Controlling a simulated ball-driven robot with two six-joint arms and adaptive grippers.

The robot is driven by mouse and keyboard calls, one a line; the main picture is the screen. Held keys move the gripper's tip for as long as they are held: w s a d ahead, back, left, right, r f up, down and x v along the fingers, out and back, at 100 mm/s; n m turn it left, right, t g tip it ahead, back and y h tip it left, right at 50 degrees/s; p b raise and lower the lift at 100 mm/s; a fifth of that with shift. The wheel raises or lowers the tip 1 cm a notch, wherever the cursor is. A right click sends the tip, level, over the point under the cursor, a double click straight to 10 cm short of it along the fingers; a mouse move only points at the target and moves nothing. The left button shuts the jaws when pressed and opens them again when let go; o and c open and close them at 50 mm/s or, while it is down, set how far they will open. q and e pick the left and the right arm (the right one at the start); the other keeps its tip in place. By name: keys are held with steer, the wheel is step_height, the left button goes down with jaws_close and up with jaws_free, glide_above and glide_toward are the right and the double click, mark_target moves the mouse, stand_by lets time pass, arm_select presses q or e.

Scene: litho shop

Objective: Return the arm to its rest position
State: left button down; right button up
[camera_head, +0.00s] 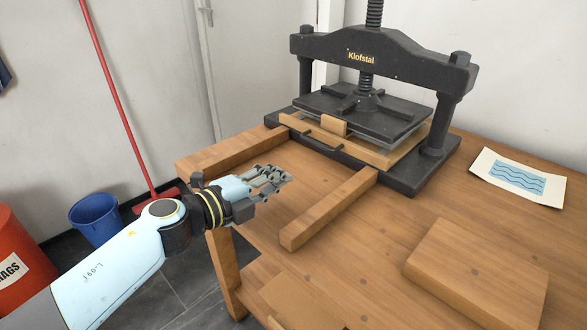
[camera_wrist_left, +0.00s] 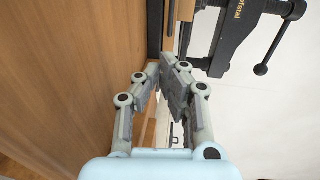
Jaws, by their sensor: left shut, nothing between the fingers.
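My left gripper (camera_head: 279,179) is shut and empty. It is at the left side of the wooden table (camera_head: 370,250), in front of the black press, with its arm coming in from the lower left. In the left wrist view the gripper (camera_wrist_left: 168,75) shows its fingers close together with nothing between them. My right gripper is in neither view.
The black press (camera_head: 375,50) stands at the table's back, with two wooden rails (camera_head: 330,208) reaching forward. A wooden block (camera_head: 480,275) and a printed sheet (camera_head: 518,177) lie to the right. A blue bucket (camera_head: 97,218) and red bin (camera_head: 20,260) stand on the floor left.

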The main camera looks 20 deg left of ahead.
arm_select(q)
steer(key=shift+s+a, duration=0.2)
steer(key=shift+s, duration=0.1)
steer(key=shift+a+r, duration=0.1)
steer(key=s+a+r+n+t+y, duration=0.1)
steer(key=s+a+r+n+y, duration=0.35)
steer(key=a+n+y, duration=0.65)
steer(key=s+a+f+n+g+y, duration=0.1)
steer(key=s+a+f+n+g, duration=0.1)
steer(key=s+n+g, duration=0.35)
steer(key=s+d+f+n+g+h, duration=0.2)
steer(key=s+d+n+g, duration=0.15)
steer(key=s, duration=0.65)
steer(key=s+d+f+n+g+h, duration=0.25)
steer(key=s+d+g, duration=0.2)
steer(key=s, duration=0.45)
steer(key=s+a+f, duration=0.1)
steer(key=s+f, duration=0.1)
steer(key=f, duration=1)
steer(key=s+a+f, duration=0.1)
steer(key=f, duration=1.2)
steer(key=s+a+f+g, duration=0.1)
steer(key=s+f, duration=1.4)
steer(key=s, duration=0.3)
steer(key=shift+s+g, duration=0.15)
steer(key=shift+g, duration=0.2)
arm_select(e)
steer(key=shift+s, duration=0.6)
